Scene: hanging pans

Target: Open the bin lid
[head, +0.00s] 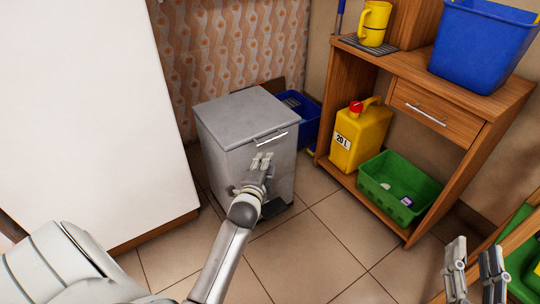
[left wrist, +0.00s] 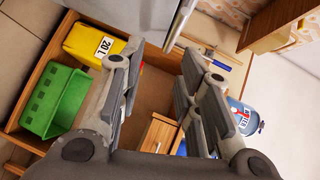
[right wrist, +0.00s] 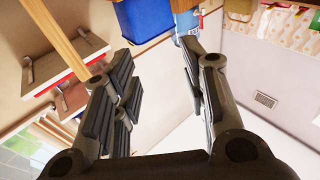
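The grey bin (head: 222,158) stands on the tiled floor with its flat lid (head: 240,112) closed. A silver handle (head: 270,138) runs along the lid's front edge. My left gripper (head: 262,160) is in front of the bin's front face, just below the handle; whether it touches the bin I cannot tell. In the left wrist view its fingers (left wrist: 155,85) are apart with nothing between them. My right gripper (head: 475,268) is at the lower right, far from the bin. Its fingers (right wrist: 158,75) are apart and empty.
A wooden shelf unit (head: 410,62) stands right of the bin, holding a yellow canister (head: 360,138), a green tub (head: 385,180) and a blue bucket (head: 483,45). A blue crate (head: 305,125) is behind the bin. A white panel (head: 85,100) stands left. Floor in front is clear.

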